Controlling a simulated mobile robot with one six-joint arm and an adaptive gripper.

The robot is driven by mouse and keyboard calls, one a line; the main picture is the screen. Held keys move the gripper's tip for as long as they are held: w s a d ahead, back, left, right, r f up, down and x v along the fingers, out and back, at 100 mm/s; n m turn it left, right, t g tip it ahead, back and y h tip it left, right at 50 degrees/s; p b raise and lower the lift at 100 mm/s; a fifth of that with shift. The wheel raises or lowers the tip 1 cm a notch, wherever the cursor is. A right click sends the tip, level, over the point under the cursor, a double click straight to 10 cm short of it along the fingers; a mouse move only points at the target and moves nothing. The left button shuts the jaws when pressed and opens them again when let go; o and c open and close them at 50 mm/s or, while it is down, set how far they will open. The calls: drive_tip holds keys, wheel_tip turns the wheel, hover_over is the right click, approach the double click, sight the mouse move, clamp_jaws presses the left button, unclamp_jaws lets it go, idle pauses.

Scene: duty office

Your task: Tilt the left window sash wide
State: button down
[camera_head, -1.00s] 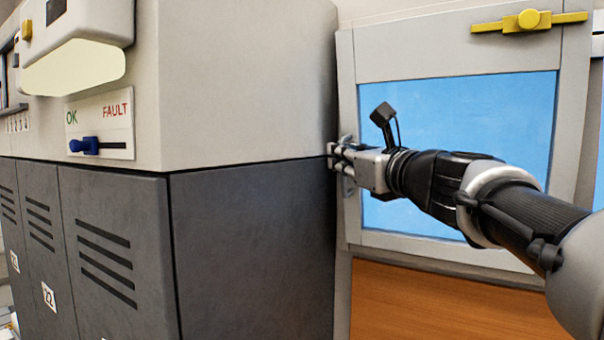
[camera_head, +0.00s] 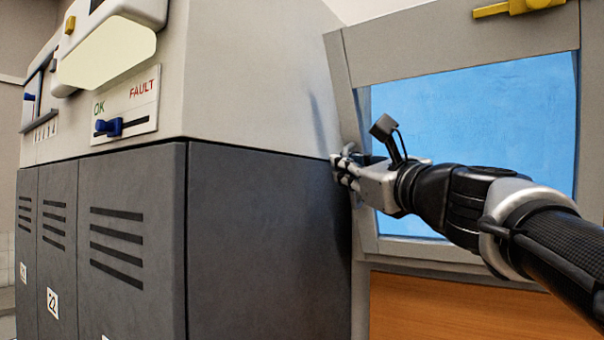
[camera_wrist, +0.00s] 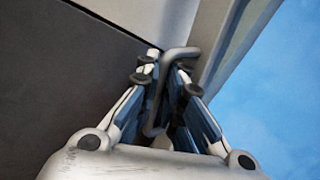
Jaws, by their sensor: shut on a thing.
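The window sash (camera_head: 348,95) has a pale grey frame around a blue pane (camera_head: 480,105). Its top leans out from the fixed frame toward the room, so it stands tilted. My gripper (camera_head: 345,170) is at the sash's left side. In the wrist view, my gripper (camera_wrist: 165,84) is shut on a bent grey handle (camera_wrist: 182,53), which passes between the fingers beside the sash edge (camera_wrist: 232,45). In the head view the handle is mostly hidden by my fingers.
A tall cabinet (camera_head: 265,230), dark below and pale above, stands close left of my gripper. It carries a blue slider (camera_head: 110,127) marked OK and FAULT. A yellow fitting (camera_head: 515,7) is on the sash's top rail. An orange-brown wooden panel (camera_head: 460,305) lies below the window.

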drive_tip(key=c, duration=2)
unclamp_jaws()
drive_tip(key=shift+a, duration=0.1)
drive_tip(key=v, duration=0.7)
drive_tip(key=shift+s, duration=0.25)
